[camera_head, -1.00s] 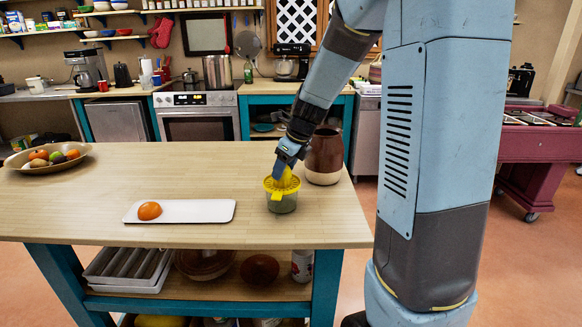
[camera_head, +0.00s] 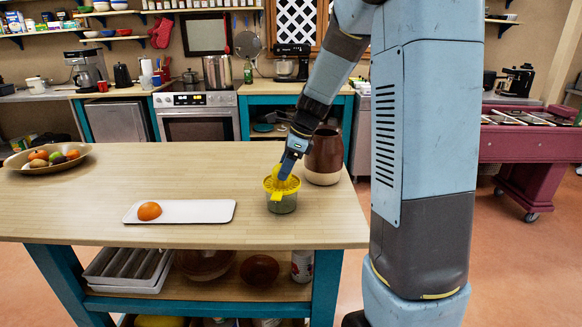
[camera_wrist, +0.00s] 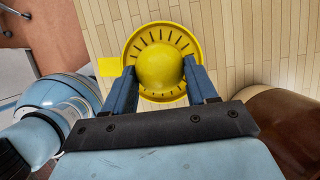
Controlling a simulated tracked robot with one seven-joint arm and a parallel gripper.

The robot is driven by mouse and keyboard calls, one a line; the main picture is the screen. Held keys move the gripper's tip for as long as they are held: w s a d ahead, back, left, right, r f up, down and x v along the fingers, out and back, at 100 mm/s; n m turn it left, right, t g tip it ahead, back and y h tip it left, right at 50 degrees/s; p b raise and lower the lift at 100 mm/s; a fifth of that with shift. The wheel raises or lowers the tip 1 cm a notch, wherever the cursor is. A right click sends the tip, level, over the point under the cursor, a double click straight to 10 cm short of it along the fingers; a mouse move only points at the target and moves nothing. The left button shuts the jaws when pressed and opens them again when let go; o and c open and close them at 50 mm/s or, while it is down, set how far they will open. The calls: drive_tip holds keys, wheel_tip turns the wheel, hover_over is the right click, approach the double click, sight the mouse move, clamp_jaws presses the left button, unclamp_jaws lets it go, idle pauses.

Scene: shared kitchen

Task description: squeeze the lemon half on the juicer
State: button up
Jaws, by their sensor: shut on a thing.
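The juicer (camera_head: 282,204) stands upright near the right end of the wooden island top. It has a yellow slotted top over a clear, greenish cup. In the wrist view its round yellow top (camera_wrist: 131,47) shows from above, with slots around the middle. The lemon half (camera_wrist: 160,68) is a smooth yellow dome, cut side down over the centre of the juicer. My gripper (camera_head: 287,172) comes down from above, and its blue fingers (camera_wrist: 162,80) are shut on the lemon half from both sides. The juicer's cone is hidden under the lemon.
A brown jar (camera_head: 324,160) stands close behind and right of the juicer. A white tray (camera_head: 195,211) with an orange fruit half (camera_head: 149,211) lies to the left. A fruit bowl (camera_head: 20,165) is at the far left.

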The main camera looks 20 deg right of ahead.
drive_tip(key=shift+f, duration=0.1)
drive_tip(key=n+g, duration=0.1)
drive_tip(key=n, duration=0.3)
drive_tip(key=n+g, duration=0.1)
drive_tip(key=n, duration=0.1)
drive_tip(key=shift+w+g, duration=0.25)
drive_tip(key=shift+g, duration=0.05)
drive_tip(key=m+t, duration=0.1)
drive_tip(key=m, duration=0.1)
drive_tip(key=shift+s+m, duration=0.2)
drive_tip(key=shift+m, duration=0.2)
drive_tip(key=m+t, duration=0.1)
drive_tip(key=m, duration=0.2)
drive_tip(key=shift+s, duration=0.15)
drive_tip(key=shift+t, duration=0.3)
drive_tip(key=m, duration=0.1)
drive_tip(key=m+t, duration=0.1)
drive_tip(key=m, duration=0.1)
drive_tip(key=shift+s+a+m+h, duration=0.15)
drive_tip(key=shift+m+h, duration=0.15)
drive_tip(key=shift+h, duration=0.1)
drive_tip(key=shift+m+t+h, duration=0.4)
drive_tip(key=shift+m, duration=1.1)
